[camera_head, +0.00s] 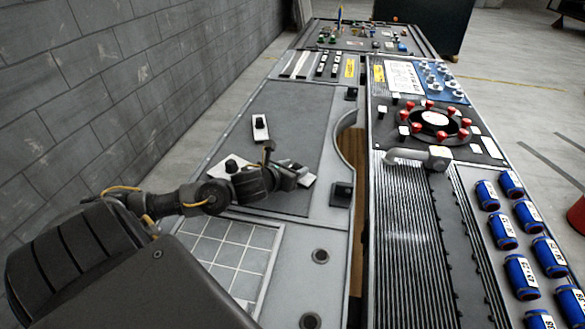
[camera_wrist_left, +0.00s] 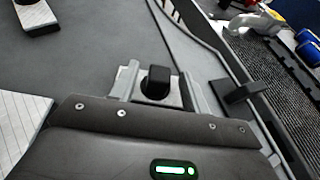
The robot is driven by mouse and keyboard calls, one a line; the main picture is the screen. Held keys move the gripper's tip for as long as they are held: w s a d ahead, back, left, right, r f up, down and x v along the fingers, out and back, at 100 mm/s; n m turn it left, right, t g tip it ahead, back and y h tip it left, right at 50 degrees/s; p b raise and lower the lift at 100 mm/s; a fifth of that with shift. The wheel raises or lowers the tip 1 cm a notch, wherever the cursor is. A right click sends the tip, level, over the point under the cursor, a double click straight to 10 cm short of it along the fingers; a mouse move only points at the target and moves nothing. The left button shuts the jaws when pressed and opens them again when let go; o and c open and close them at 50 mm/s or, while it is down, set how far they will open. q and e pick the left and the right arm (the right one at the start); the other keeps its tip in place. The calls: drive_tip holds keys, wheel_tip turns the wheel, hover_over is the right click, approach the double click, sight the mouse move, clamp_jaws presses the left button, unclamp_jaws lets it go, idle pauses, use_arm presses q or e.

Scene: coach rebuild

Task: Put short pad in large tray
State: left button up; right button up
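A white pad with a black knob (camera_head: 260,127) lies on the dark grey panel, and it shows at the top left of the left wrist view (camera_wrist_left: 40,15). My left gripper (camera_head: 292,174) is low over the same panel. In the left wrist view, its pale fingers (camera_wrist_left: 160,92) stand either side of a black knob (camera_wrist_left: 155,82), with a narrow gap at the right finger. A white piece (camera_head: 308,180) shows beside the gripper. Another pale, lined piece (camera_wrist_left: 15,125) is left of it. I cannot tell which pad is the short one or which surface is the large tray. My right gripper is out of view.
A pale tiled grid (camera_head: 232,252) lies nearer me on the bench. A black bracket (camera_head: 342,192) stands right of the gripper. Further right are a grey handle (camera_head: 420,157), a ribbed bed (camera_head: 405,230), a red-knobbed ring (camera_head: 435,120) and several blue cylinders (camera_head: 522,275).

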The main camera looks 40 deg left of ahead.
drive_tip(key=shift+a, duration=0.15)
use_arm(q)
drive_tip(key=shift+r, duration=0.1)
drive_tip(key=shift+r+p, duration=0.25)
drive_tip(key=shift+p, duration=0.2)
drive_tip(key=v, duration=0.2)
drive_tip(key=b+v, duration=0.1)
drive_tip(key=v, duration=0.1)
drive_tip(key=b+v, duration=0.1)
drive_tip(key=v, duration=0.1)
drive_tip(key=shift+s+f, duration=0.3)
drive_tip(key=shift+s, duration=0.05)
drive_tip(key=b+v, duration=0.1)
drive_tip(key=v, duration=0.1)
drive_tip(key=shift+s+d+r, duration=0.1)
drive_tip(key=shift+s+r, duration=0.05)
drive_tip(key=shift+s, duration=0.15)
drive_tip(key=shift+p+v, duration=1.35)
drive_tip(key=shift+p, duration=0.6)
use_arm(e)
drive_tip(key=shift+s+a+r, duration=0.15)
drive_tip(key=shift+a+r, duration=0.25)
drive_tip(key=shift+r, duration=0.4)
